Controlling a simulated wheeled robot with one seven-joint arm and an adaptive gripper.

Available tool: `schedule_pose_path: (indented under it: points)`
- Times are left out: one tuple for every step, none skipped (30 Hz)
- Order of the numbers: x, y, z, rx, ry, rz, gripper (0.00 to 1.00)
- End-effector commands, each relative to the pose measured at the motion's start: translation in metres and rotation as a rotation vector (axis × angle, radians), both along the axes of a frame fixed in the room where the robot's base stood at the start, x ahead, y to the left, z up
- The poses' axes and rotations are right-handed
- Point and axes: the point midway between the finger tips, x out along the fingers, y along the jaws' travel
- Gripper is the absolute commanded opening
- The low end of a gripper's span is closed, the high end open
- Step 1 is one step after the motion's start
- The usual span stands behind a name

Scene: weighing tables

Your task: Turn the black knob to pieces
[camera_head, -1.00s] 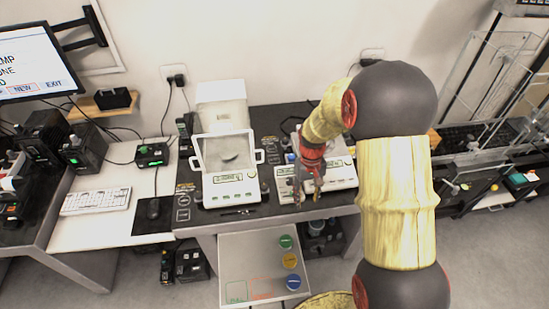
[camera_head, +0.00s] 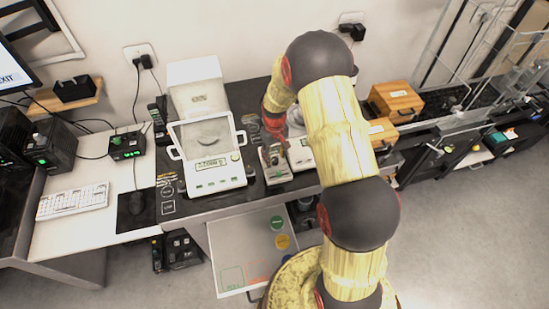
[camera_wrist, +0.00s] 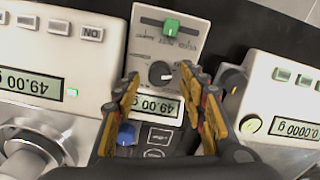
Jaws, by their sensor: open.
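The black knob (camera_wrist: 160,73) is round with a pale pointer mark. In the head view my gripper (camera_head: 272,155) is over the small device right of the open-lidded balance, and the knob is hidden.
A balance (camera_head: 214,172) with a raised clear cover stands close on the left. A blue knob (camera_wrist: 126,134) lies near the left finger. Wooden boxes (camera_head: 396,97) stand farther right.

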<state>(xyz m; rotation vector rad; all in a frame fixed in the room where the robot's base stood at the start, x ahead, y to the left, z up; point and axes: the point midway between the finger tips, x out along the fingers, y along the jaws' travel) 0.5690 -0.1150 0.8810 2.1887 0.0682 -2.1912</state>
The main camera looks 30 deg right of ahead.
Motion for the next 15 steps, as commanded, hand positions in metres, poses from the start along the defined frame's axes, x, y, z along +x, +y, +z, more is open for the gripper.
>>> schedule_pose_path:
  points:
    - [-0.0002,0.0,-0.0054,0.0,0.001,0.0,0.42]
    - [-0.0001,0.0,-0.0074,0.0,0.0,0.0,0.42]
    - [0.0,0.0,-0.0094,0.0,0.0,0.0,0.42]
    - [0.0001,0.0,-0.0104,0.0,0.0,0.0,0.42]
    - [0.0002,-0.0001,-0.0111,0.0,-0.001,0.0,0.42]
    - [0.0002,-0.0001,-0.0117,0.0,-0.001,0.0,0.42]
    - [0.0003,-0.0001,-0.0118,0.0,-0.001,0.0,0.42]
    - [0.0003,-0.0001,-0.0119,0.0,-0.001,0.0,0.42]
    - [0.0003,-0.0001,-0.0118,0.0,-0.001,0.0,0.42]
    - [0.0003,-0.0001,-0.0117,0.0,-0.001,0.0,0.42]
    - [0.0003,-0.0001,-0.0117,0.0,-0.001,0.0,0.42]
    - [0.0002,-0.0001,-0.0116,0.0,-0.001,0.0,0.42]
    - [0.0002,-0.0001,-0.0116,0.0,-0.001,0.0,0.41]
    - [0.0002,-0.0001,-0.0116,0.0,-0.001,0.0,0.4]
    - [0.0002,-0.0001,-0.0116,0.0,-0.001,0.0,0.37]
